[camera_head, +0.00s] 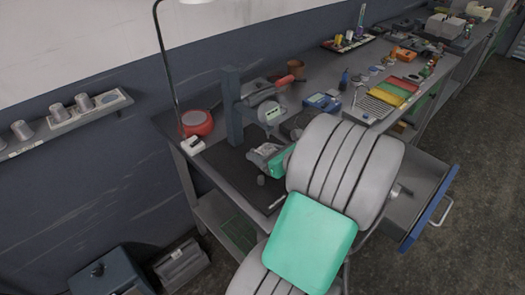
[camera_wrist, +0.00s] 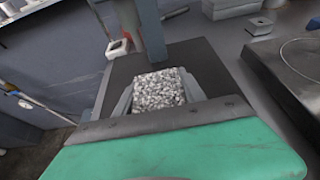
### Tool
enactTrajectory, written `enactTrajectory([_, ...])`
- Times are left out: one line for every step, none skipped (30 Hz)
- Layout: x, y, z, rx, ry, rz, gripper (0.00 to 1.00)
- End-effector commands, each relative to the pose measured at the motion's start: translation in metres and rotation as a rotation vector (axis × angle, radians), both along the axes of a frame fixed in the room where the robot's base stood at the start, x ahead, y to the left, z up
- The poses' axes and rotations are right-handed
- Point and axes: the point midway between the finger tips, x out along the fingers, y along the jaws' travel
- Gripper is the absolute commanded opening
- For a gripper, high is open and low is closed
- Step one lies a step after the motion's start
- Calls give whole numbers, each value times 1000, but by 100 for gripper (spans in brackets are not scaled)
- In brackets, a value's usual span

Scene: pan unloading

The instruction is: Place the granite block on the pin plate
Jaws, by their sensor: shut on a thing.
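The granite block (camera_wrist: 158,90), speckled grey and white, shows in the middle of the wrist view. My gripper (camera_wrist: 158,98) is shut on it, with one finger along each side. In the head view my gripper (camera_head: 263,153) is over the dark mat (camera_head: 228,164) on the workbench, beside the blue-grey post. The block cannot be made out clearly there. I cannot pick out the pin plate with certainty in either view.
The blue-grey post (camera_head: 232,105) stands close to my gripper. A red round item (camera_head: 197,123) and a small white box (camera_head: 192,146) are at the left. A blue device (camera_head: 322,102) and coloured trays (camera_head: 395,90) lie farther right. A drawer (camera_head: 425,195) stands open.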

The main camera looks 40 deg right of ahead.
Motion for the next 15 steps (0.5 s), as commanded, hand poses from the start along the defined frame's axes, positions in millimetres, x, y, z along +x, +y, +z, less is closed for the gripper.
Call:
enactTrajectory([0, 0, 1, -2, -2, 0, 0])
enactTrajectory([0, 0, 1, -2, -2, 0, 0])
enactTrajectory([0, 0, 1, -2, -2, 0, 0])
enactTrajectory([0, 0, 1, -1, -2, -1, 0])
enactTrajectory([0, 0, 1, -2, -2, 1, 0])
enactTrajectory([0, 0, 1, -1, -2, 0, 0])
enactTrajectory([0, 0, 1, -1, -2, 0, 0])
enactTrajectory([0, 0, 1, -1, -2, 0, 0])
enactTrajectory([0, 0, 0, -1, -2, 0, 0])
enactTrajectory([0, 0, 0, -1, -2, 0, 0])
enactTrajectory([0, 0, 0, -1, -2, 0, 0])
enactTrajectory([0, 0, -1, -1, -2, 0, 0])
enactTrajectory([0, 0, -1, -1, -2, 0, 0])
enactTrajectory([0, 0, -2, -1, -2, 0, 0])
enactTrajectory([0, 0, -2, -1, -2, 0, 0])
